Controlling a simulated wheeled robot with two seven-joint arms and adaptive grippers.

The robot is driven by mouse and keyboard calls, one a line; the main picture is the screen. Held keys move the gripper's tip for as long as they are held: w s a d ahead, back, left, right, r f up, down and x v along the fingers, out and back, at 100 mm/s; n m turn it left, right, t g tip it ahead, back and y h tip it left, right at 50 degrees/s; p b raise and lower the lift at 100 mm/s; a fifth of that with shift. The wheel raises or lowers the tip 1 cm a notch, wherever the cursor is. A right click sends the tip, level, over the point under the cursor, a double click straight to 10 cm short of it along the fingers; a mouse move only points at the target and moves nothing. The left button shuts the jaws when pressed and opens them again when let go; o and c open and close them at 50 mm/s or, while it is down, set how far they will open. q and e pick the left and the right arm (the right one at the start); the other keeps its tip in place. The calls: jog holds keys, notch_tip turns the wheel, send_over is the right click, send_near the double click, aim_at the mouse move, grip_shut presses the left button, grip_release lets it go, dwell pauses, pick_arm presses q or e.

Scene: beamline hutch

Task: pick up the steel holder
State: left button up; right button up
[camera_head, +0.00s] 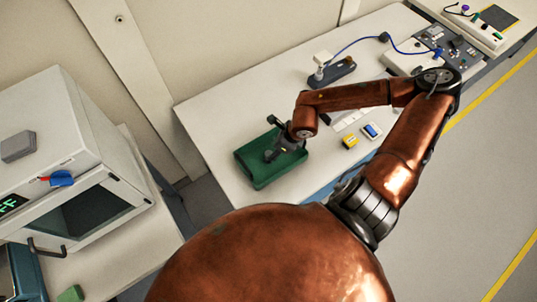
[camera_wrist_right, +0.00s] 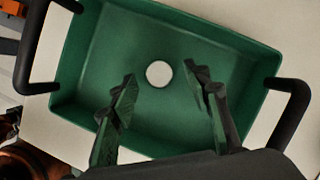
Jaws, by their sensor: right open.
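A small round pale disc, which looks like the steel holder (camera_wrist_right: 158,74), lies on the floor of the green tray (camera_wrist_right: 84,62) in the right wrist view. My right gripper (camera_wrist_right: 160,88) is open above the tray, with its two fingers on either side of the disc in that view and nothing between them. In the head view my right gripper (camera_head: 273,139) is over the green tray (camera_head: 247,166) on the white table, and it hides the disc. How high the fingertips are above the disc I cannot tell. My left gripper is not in view.
The tray has dark handles at two ends (camera_wrist_right: 290,112). On the table are a yellow item (camera_head: 350,141), a blue-faced item (camera_head: 372,131) and a dark device (camera_head: 333,72) with a blue cable. A white oven-like cabinet (camera_head: 90,150) stands at the left.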

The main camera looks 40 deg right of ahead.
jog(key=shift+x, duration=0.8)
jog(key=shift+c, duration=0.2)
grip_shut()
jog(key=shift+r, duration=0.1)
